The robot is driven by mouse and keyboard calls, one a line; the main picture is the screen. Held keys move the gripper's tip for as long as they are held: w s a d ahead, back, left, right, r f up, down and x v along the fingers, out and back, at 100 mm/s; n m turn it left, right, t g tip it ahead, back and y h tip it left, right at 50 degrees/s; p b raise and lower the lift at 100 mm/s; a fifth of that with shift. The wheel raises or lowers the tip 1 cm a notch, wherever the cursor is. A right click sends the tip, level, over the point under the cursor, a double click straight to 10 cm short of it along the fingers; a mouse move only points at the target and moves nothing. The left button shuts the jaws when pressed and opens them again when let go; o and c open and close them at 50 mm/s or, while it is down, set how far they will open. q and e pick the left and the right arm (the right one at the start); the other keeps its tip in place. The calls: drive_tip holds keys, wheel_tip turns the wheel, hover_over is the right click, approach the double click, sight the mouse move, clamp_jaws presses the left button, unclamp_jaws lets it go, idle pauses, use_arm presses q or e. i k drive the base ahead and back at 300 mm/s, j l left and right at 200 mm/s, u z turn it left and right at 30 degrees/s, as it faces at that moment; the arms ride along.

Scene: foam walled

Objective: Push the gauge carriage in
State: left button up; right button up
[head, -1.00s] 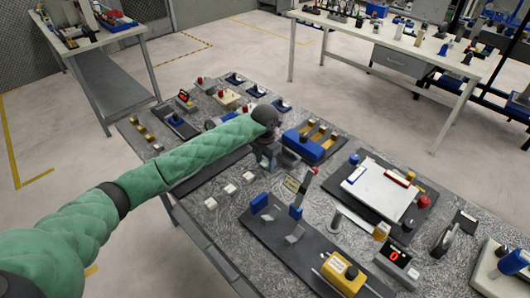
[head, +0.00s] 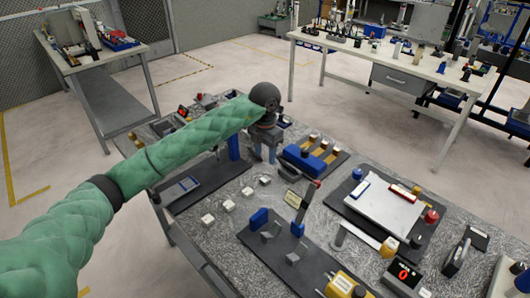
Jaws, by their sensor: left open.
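No part is clearly marked as the gauge carriage. A likely one is the yellow block (head: 340,284) with a dark knob, at the near end of a dark base plate (head: 316,262) low in the head view. Two blue blocks (head: 259,219) and small grey pieces stand on that plate, with a tilted labelled plate beside them. My left gripper (head: 268,158) points down, open and empty, above the table beyond this fixture. It is left of a blue block with brass pieces (head: 303,158) and apart from the yellow block. My right gripper is out of view.
Another dark board (head: 205,182) with a blue post lies under my left arm. Several white cubes (head: 227,206) sit before the fixture.

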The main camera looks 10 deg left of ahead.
sight(160, 201)
drive_tip(key=k+j, duration=1.25)
